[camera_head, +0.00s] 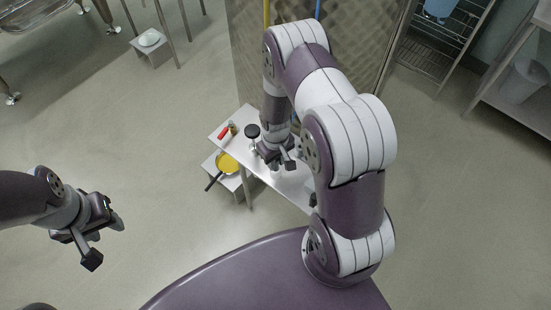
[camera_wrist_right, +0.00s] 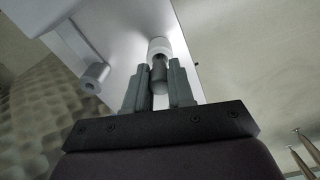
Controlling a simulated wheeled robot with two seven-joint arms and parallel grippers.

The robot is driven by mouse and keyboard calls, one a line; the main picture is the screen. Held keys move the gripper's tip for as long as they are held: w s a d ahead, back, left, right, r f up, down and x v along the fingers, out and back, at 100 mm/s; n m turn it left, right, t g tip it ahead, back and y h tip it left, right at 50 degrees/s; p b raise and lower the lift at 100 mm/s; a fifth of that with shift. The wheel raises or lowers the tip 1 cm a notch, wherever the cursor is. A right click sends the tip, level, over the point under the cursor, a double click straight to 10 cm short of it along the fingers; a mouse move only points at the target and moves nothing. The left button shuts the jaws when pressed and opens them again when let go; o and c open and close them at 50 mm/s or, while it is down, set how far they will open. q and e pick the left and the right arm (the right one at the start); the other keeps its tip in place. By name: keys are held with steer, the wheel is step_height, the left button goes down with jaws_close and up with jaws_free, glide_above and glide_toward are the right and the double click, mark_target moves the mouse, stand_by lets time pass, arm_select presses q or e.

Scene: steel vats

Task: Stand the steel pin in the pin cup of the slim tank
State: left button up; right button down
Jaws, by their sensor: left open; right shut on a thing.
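My right gripper (camera_wrist_right: 160,78) is shut on the steel pin (camera_wrist_right: 159,72), a grey rod between its fingers in the right wrist view. A pale round cylinder (camera_wrist_right: 158,47) sits at the pin's far end; I cannot tell whether the pin is inside it or only in front of it. A second short grey cylinder (camera_wrist_right: 95,78) with a dark hole in its end is to the left, apart from the gripper. In the head view my right gripper (camera_head: 283,161) is over the small pale table, and the pin is not clear there. My left gripper (camera_head: 106,240) is open and empty over the floor. I cannot identify the slim tank for sure.
The pale table (camera_head: 297,186) carries a red-handled item (camera_head: 223,133) and a black-topped object (camera_head: 252,131). A yellow pan (camera_head: 228,164) rests on a low stand beside it. A patterned panel (camera_head: 243,60) rises behind. The floor at left is open.

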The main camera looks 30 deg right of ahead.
steer(key=shift+f, duration=0.4)
steer(key=c, duration=0.9)
jaws_free()
steer(key=shift+r, duration=0.1)
step_height(320, 180, up, 13)
steer(key=shift+f+b, duration=0.2)
steer(key=shift+b, duration=0.75)
